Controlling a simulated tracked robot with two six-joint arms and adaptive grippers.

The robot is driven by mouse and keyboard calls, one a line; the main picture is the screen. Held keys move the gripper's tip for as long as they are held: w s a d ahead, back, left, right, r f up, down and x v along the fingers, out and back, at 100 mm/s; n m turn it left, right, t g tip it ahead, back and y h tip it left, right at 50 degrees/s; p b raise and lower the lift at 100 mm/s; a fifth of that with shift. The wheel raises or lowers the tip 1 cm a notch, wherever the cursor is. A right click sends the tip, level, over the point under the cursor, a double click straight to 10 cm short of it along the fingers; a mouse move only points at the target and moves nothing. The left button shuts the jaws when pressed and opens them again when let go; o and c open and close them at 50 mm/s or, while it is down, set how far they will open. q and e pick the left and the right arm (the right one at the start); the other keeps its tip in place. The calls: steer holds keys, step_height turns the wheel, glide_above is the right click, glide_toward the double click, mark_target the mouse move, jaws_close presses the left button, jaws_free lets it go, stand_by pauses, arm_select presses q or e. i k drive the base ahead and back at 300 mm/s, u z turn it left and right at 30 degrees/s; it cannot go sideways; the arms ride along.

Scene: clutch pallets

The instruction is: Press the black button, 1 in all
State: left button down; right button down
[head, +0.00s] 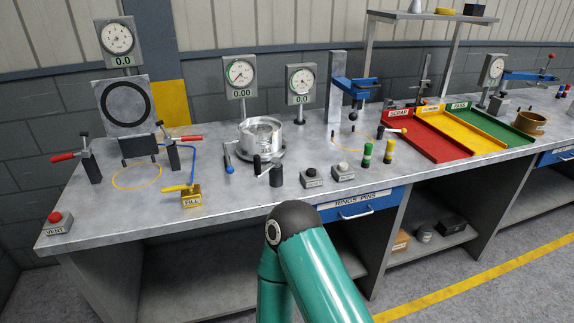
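The black button (311,170) sits on top of a small grey box (312,182) on the workbench, near its front edge at the middle. The box has a label too small to read. A similar box with a pale button (343,166) stands just to its right. The black button is in plain sight and nothing touches it. Neither of my grippers is in view. Only teal links of my arm with a dark joint show at the bottom middle, below the bench edge.
A dark cylinder (276,176) and a round metal fixture (260,137) stand left of the buttons. Green (367,155) and yellow (389,151) small cylinders stand to the right. A red VENT button (55,217) is at far left. The bench (240,198) is bare in front.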

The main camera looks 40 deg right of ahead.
mark_target(310, 172)
steer(key=z, duration=0.3)
steer(key=i, duration=0.75)
steer(key=z, duration=0.75)
steer(key=k, duration=0.9)
steer(key=z, duration=0.1)
steer(key=i, duration=1)
steer(key=u, duration=0.1)
